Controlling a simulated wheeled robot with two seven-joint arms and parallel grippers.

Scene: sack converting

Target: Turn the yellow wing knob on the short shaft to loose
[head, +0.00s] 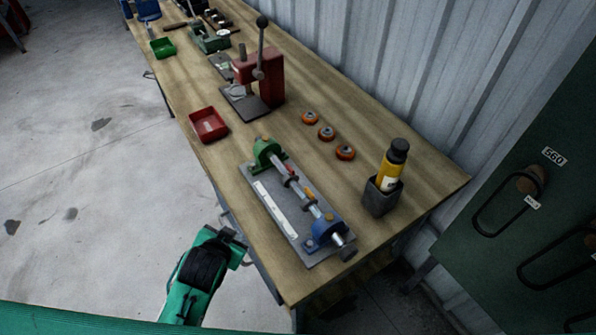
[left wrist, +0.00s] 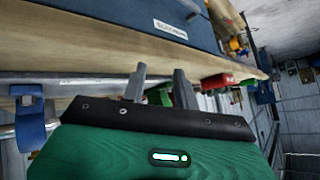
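The short shaft (head: 299,193) lies on a grey base plate (head: 287,229), held between a green block (head: 267,152) at its far end and a blue block (head: 324,231) at its near end. Reddish-brown collars sit along it. The yellow wing knob is too small to make out clearly; only small yellowish spots show on the end blocks. My left gripper (head: 234,238) is in front of the bench's front edge, left of the base plate and apart from it. In the left wrist view its two fingers (left wrist: 159,88) stand apart with nothing between them. My right gripper is out of view.
A yellow bottle in a dark holder (head: 379,199) stands right of the shaft. A green board (head: 525,240) is at the right.

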